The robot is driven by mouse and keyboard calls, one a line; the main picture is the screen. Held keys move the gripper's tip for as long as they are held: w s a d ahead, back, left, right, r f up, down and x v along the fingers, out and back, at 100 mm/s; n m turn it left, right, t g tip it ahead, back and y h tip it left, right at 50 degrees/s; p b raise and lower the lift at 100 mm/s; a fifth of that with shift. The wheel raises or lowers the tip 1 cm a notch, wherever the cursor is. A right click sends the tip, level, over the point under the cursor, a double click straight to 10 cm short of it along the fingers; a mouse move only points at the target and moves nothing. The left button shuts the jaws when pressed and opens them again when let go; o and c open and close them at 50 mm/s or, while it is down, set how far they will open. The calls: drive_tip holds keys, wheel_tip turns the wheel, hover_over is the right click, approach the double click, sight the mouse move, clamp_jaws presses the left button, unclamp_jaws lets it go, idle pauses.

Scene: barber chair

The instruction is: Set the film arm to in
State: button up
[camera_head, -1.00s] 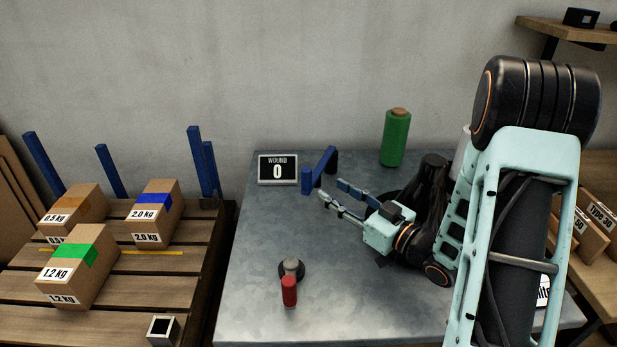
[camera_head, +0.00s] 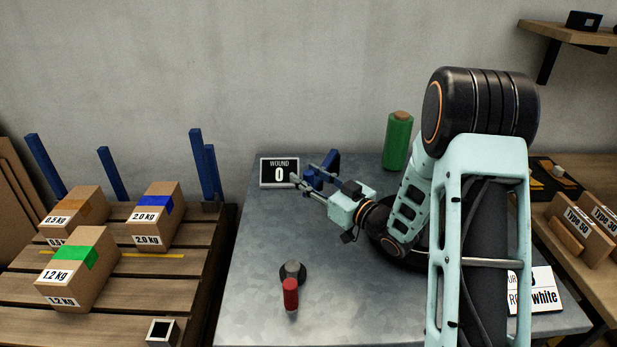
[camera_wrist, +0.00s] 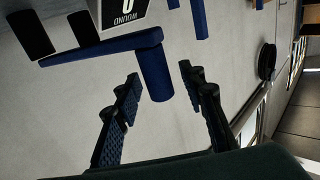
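The blue film arm (camera_head: 331,160) stands at the back of the grey metal table, beside the sign. My gripper (camera_head: 303,175) is at it, partly covering it in the head view. In the wrist view the film arm's blue bar (camera_wrist: 105,48) runs to a short thick blue end piece (camera_wrist: 154,75). My gripper (camera_wrist: 160,74) is open there, with one finger on each side of that end piece in the picture. I see gaps on both sides and cannot tell how deep the piece sits between the fingers.
A black sign (camera_head: 279,172) reading "WOUND 0" stands left of my gripper. A green roll (camera_head: 398,141) stands behind right. A crank with a red grip (camera_head: 290,294) is on the table's front left. Boxes (camera_head: 78,268) sit on a pallet at left. The table's middle is clear.

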clamp_jaws()
drive_tip(key=s+d+b, duration=0.1)
drive_tip(key=d, duration=0.7)
drive_tip(key=shift+s+f, duration=0.2)
drive_tip(key=shift+s, duration=0.05)
drive_tip(key=shift+d, duration=0.1)
drive_tip(key=shift+c, duration=1.5)
unclamp_jaws()
drive_tip(key=shift+s, duration=0.1)
drive_tip(key=o, duration=0.3)
drive_tip(key=shift+r, duration=0.1)
